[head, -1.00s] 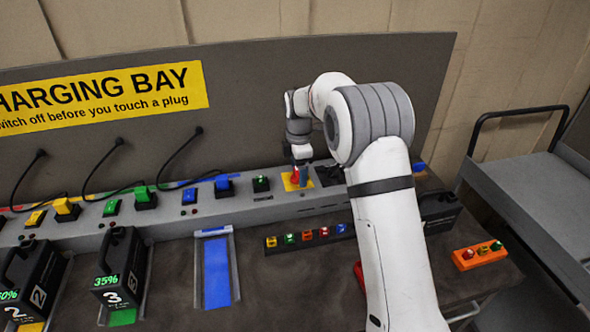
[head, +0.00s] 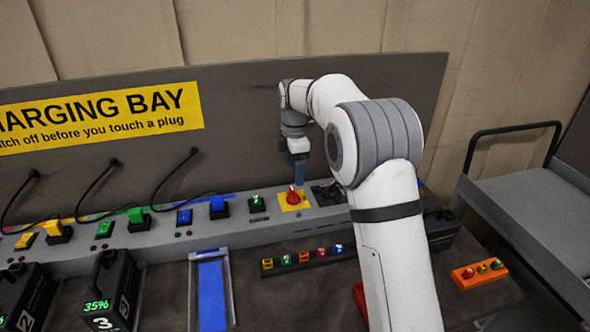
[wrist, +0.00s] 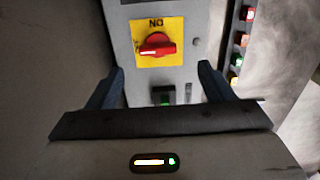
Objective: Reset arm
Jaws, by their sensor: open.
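My gripper (head: 298,172) hangs from my white arm above the grey charging rail, over the red rotary switch (head: 293,196) on its yellow plate. In the wrist view my gripper (wrist: 160,88) has its two blue-grey fingers well apart with nothing between them. The red switch (wrist: 157,45) shows ahead of the fingertips, apart from them, with its knob lying about crosswise on the yellow plate (wrist: 144,61). A green rocker switch (wrist: 163,96) shows between the fingers, farther off.
A grey rail (head: 235,228) carries several coloured switches and plugs with black cables. Black battery packs (head: 118,285) and an empty blue slot (head: 211,290) are in front. A strip of small coloured plugs (head: 309,257), an orange block (head: 477,274) and a grey cart (head: 540,200) are to the right.

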